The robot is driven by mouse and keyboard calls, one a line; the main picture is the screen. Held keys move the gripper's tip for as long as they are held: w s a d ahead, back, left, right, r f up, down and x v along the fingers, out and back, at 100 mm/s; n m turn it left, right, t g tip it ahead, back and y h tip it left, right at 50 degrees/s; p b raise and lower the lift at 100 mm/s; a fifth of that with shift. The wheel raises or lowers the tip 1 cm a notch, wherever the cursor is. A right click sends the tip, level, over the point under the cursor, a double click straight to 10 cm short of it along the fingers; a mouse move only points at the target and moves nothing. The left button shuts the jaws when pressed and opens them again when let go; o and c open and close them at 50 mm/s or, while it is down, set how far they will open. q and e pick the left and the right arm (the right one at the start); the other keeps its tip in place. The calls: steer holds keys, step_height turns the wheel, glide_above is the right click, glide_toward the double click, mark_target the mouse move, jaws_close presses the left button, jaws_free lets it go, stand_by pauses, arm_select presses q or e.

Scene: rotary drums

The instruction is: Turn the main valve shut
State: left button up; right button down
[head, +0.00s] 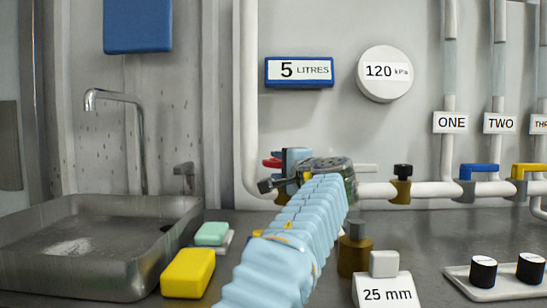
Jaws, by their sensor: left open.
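My left arm, in a pale blue ribbed sleeve, reaches up from the bottom of the head view to the pipework on the wall. My left gripper (284,172) is open at the left part of the horizontal white pipe. A small red part (271,162), perhaps the handle of the main valve, shows just left of the gripper. The gripper and wrist hide most of what is there, so I cannot tell the handle's angle or whether the fingers touch it. No label naming the main valve shows. My right gripper is not in view.
A black-knobbed brass fitting (401,187), a blue lever (480,168) and a yellow lever (528,168) sit along the pipe. A brass piece (353,256) and a "25 mm" block (384,291) stand right of my arm. A sink (100,290) and yellow sponge (188,273) lie left.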

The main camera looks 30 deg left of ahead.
mark_target(274, 160)
arm_select(q)
steer(key=shift+p+x, duration=0.4)
steer(key=shift+x, duration=1.35)
steer(key=shift+c, duration=0.2)
jaws_close()
